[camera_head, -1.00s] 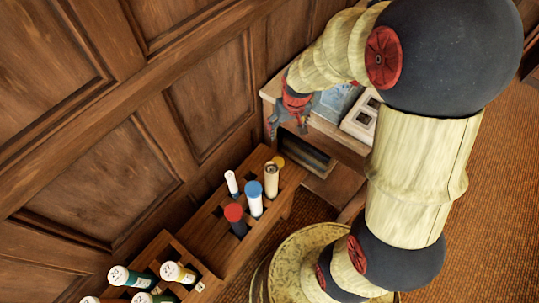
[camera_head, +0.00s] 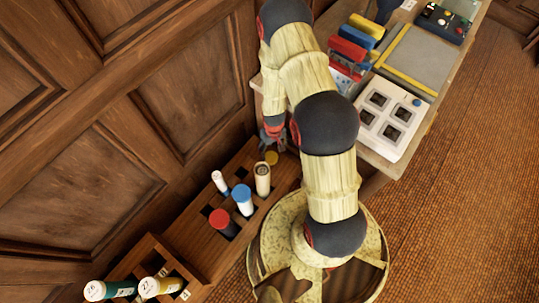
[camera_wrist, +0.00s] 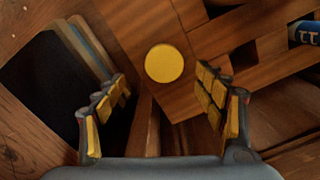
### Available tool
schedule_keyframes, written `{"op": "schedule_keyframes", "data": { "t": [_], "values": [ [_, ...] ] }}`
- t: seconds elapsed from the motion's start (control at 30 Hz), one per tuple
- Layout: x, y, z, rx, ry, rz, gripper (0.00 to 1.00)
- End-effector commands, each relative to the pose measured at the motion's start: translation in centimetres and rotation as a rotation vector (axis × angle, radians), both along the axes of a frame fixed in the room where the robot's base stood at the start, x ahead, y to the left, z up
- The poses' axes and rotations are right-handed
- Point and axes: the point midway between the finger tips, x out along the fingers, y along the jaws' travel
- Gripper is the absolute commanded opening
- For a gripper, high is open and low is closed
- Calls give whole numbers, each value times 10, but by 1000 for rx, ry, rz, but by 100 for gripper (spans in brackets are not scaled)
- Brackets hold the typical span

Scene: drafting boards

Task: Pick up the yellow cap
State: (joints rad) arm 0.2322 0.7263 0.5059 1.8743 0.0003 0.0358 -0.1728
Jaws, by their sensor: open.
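The yellow cap (camera_head: 271,157) is a small flat disc at the far end of the wooden rack (camera_head: 203,255). It also shows as a plain round disc in the wrist view (camera_wrist: 164,63), lying on the brown wood of the rack. My gripper (camera_head: 274,140) is just above and beside the cap in the head view. In the wrist view my gripper (camera_wrist: 162,84) is open and empty, its yellow-padded fingers on either side of the picture. The cap lies between and slightly beyond the fingertips. Its height gap to the fingers cannot be told.
A tan tube (camera_head: 262,179), a white tube (camera_head: 220,182), a blue-capped tube (camera_head: 242,198) and a red-capped tube (camera_head: 223,222) stand in the rack near the cap. Wall panelling (camera_head: 130,130) is close on the left. A desk (camera_head: 372,155) with a white tray (camera_head: 391,122) is right of my gripper.

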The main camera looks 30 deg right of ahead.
Motion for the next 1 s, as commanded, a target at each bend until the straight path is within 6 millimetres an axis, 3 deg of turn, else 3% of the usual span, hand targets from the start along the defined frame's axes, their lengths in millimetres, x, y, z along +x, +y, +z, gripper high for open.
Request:
{"op": "schedule_keyframes", "data": {
  "t": [0.6, 0.9, 1.0],
  "values": [
    [-2, 8, -66, 0, 0, 0, 71],
    [-1, 8, -70, 0, -1, 0, 71],
    [-1, 8, -70, 0, -1, 0, 66]
  ]
}}
